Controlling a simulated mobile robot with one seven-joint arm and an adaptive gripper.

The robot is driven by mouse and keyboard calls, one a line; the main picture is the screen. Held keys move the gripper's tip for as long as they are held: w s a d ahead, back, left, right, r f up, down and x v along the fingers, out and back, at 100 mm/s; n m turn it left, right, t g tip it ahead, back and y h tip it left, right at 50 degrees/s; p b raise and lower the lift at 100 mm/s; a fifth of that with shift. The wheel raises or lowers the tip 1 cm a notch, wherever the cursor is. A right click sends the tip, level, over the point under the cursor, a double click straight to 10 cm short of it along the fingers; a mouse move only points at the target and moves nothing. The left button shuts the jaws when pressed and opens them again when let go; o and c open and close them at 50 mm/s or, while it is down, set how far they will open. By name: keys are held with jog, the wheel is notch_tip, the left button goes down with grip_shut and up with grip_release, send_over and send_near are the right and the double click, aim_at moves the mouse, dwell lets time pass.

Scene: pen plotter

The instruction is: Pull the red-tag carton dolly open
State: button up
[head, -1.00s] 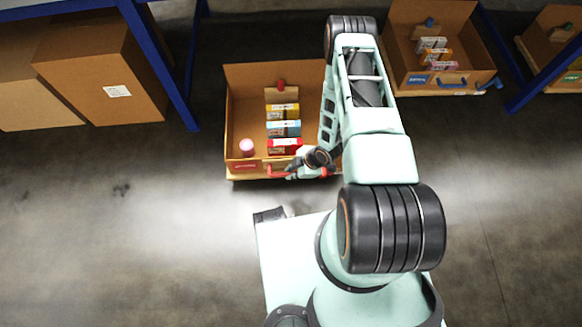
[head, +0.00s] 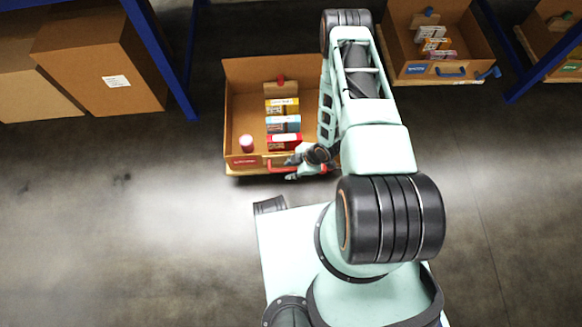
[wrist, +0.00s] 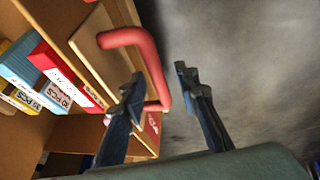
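The red-tag carton dolly is an open cardboard box (head: 234,110) on a low base, with a red tag (head: 244,161) on its front and a red handle (head: 283,169). In the wrist view the red handle (wrist: 151,55) shows large, beside the red tag (wrist: 153,122). My gripper (head: 306,172) is at the right part of the handle. In the wrist view my gripper (wrist: 158,82) has its fingers apart, one on the box side of the handle bar and one on the outer side. The left finger overlaps the handle; whether they touch is unclear.
The box holds several small cartons (head: 283,124) and a pink cylinder (head: 246,143). Blue shelf posts (head: 160,60) stand on both sides. Big cartons (head: 100,60) are at left, a blue-tag dolly (head: 440,73) at right.

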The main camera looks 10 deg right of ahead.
jog(key=shift+w, duration=0.1)
jog(key=shift+d+r, duration=0.1)
jog(key=shift+r, duration=0.5)
notch_tip(320, 180, up, 9)
dwell(0.6)
